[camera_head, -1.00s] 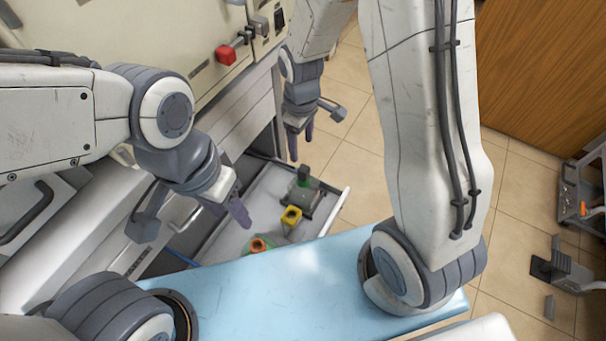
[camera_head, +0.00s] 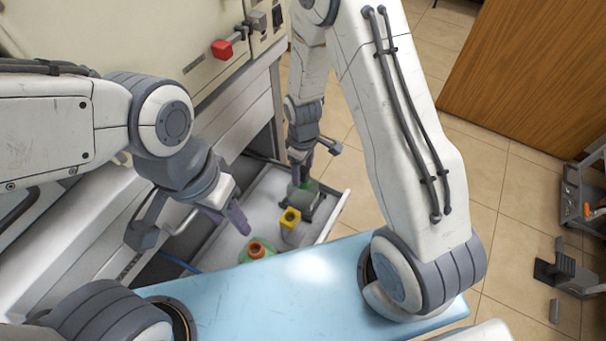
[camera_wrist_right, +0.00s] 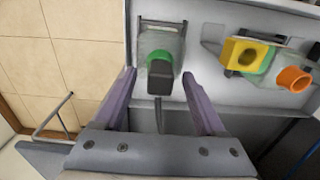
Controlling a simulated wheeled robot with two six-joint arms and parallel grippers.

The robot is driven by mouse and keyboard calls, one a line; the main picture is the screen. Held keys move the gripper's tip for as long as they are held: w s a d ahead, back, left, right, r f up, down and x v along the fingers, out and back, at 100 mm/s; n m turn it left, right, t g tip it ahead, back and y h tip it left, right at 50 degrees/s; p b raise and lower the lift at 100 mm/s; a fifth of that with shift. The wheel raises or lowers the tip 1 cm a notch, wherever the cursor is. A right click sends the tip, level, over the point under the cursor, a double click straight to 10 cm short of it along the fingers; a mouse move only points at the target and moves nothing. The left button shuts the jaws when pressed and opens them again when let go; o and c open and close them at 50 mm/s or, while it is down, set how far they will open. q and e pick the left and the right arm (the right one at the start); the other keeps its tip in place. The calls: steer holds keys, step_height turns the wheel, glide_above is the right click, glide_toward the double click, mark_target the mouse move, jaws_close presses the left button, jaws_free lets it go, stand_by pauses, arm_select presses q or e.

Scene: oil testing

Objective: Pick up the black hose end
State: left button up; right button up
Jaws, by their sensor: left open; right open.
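In the right wrist view, the black hose end (camera_wrist_right: 160,82) sticks up beside a green ring (camera_wrist_right: 158,58) on a grey holder. My right gripper (camera_wrist_right: 160,75) is open, with one purple finger on each side of the hose end; I see no grip on it. In the head view, my right gripper (camera_head: 300,178) is over the holder (camera_head: 309,205) in the drawer and hides most of the hose end. My left gripper (camera_head: 236,218) is open and empty, in front of the cabinet near the drawer's left side.
The open drawer (camera_head: 331,218) also holds a yellow-topped piece (camera_head: 290,217) and a green piece with an orange top (camera_head: 257,248). A light blue surface (camera_head: 300,290) lies in front of the drawer. A red knob (camera_head: 222,49) juts from the cabinet.

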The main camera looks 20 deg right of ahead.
jaws_close()
steer(key=shift+r, duration=0.1)
